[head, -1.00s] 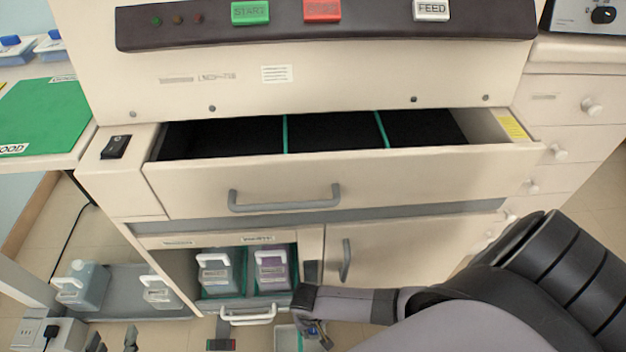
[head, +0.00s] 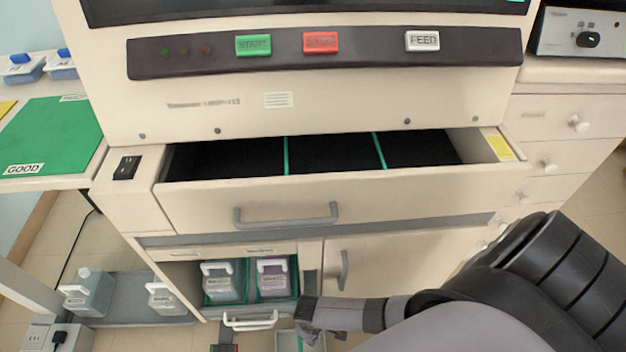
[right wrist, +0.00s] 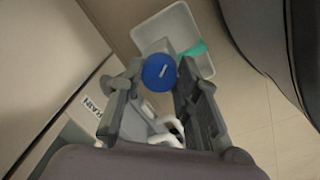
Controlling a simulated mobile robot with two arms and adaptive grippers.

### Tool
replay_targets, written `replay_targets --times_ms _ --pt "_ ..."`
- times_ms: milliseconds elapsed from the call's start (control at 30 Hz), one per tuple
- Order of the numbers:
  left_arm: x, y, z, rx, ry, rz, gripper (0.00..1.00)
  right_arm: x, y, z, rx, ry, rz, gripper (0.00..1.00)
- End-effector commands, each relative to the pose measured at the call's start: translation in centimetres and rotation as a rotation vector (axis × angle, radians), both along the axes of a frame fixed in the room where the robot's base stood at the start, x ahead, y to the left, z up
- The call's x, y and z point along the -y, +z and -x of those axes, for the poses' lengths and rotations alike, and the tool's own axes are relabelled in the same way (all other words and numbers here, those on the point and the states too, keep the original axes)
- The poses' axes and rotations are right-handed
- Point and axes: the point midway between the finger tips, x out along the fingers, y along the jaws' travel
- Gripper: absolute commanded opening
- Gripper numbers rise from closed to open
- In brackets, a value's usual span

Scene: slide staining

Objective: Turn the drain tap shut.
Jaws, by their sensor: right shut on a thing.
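The drain tap shows as a round blue knob (right wrist: 159,72) with a pale mark line in the right wrist view. My right gripper (right wrist: 160,82) is shut on it, one finger on each side. A "DRAIN" label (right wrist: 95,105) is on the machine panel left of it. In the head view my right gripper (head: 308,328) reaches down at the cabinet's lower front, right of the bottle bay, and the tap is hidden there. My left gripper is not in view.
A white tray (right wrist: 148,40) lies on the floor beyond the tap, with a teal piece at its edge. An open drawer (head: 340,203) juts out above my right arm. Two bottles (head: 272,280) stand in the open bay left of the gripper.

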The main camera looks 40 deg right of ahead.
Motion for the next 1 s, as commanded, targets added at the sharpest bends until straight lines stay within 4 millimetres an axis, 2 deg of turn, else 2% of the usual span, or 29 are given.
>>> replay_targets --times_ms 33,100,200,500,700,1000 --pt "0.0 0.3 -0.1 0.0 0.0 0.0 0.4 -0.1 0.2 0.0 -0.001 0.044 -0.001 0.02" --pt "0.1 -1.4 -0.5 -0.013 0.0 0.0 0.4 0.0 0.2 0.0 0.0 0.11 0.0 0.02" --pt "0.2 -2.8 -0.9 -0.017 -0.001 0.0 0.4 0.0 0.2 0.0 0.0 0.206 -0.001 0.02" --pt "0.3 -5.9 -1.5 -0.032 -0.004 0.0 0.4 0.1 0.1 0.0 0.001 0.49 0.0 0.02" --pt "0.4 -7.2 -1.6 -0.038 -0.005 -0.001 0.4 0.1 0.1 0.0 0.001 0.666 -0.001 0.02" --pt "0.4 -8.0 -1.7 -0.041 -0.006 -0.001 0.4 0.1 0.0 0.0 0.002 0.862 -0.001 0.02"
